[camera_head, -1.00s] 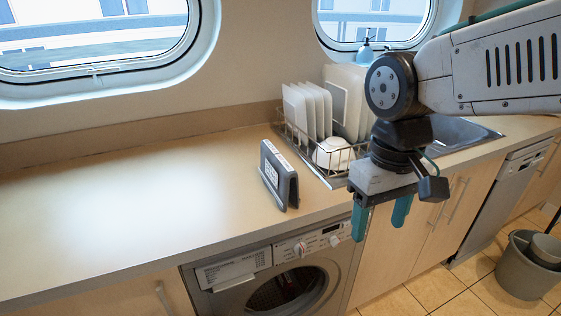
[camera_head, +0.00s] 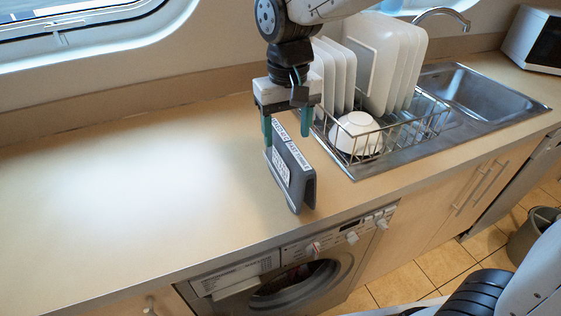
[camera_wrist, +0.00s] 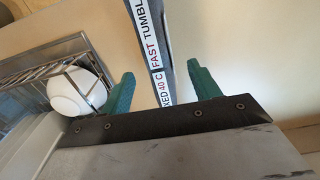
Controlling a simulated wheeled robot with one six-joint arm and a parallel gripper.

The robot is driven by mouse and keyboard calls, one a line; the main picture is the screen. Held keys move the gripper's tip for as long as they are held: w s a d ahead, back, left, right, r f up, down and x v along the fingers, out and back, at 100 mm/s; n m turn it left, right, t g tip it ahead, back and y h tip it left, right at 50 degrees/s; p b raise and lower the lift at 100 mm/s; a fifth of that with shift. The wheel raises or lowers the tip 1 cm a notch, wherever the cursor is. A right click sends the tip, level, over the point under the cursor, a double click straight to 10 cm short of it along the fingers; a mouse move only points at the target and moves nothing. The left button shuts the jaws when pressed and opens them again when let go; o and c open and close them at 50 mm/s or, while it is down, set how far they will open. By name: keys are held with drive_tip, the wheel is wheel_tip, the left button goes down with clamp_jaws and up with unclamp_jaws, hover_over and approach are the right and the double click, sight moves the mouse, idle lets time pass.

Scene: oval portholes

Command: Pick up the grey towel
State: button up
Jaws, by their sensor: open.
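A dark grey folded piece (camera_head: 292,178) stands like a tent on the counter near its front edge, with white labels on its side and top. It is the only thing in view that fits the grey towel. My gripper (camera_head: 287,130) is open and points down at its top, close to its far end. In the wrist view my gripper (camera_wrist: 161,78) has the labelled grey piece (camera_wrist: 148,45) between its teal fingers, with a gap on each side. I cannot tell whether the fingertips reach below its top.
A wire dish rack (camera_head: 400,138) with white plates and a white bowl (camera_head: 355,132) stands just right, before the sink (camera_head: 485,95). The washing machine (camera_head: 300,275) is below the counter's front edge. The counter (camera_head: 130,190) to the left is clear.

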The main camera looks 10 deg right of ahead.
sight(288, 142)
drive_tip(key=f, duration=0.5)
drive_tip(key=shift+d, duration=0.2)
drive_tip(key=c, duration=1.3)
clamp_jaws()
drive_tip(key=shift+r, duration=0.2)
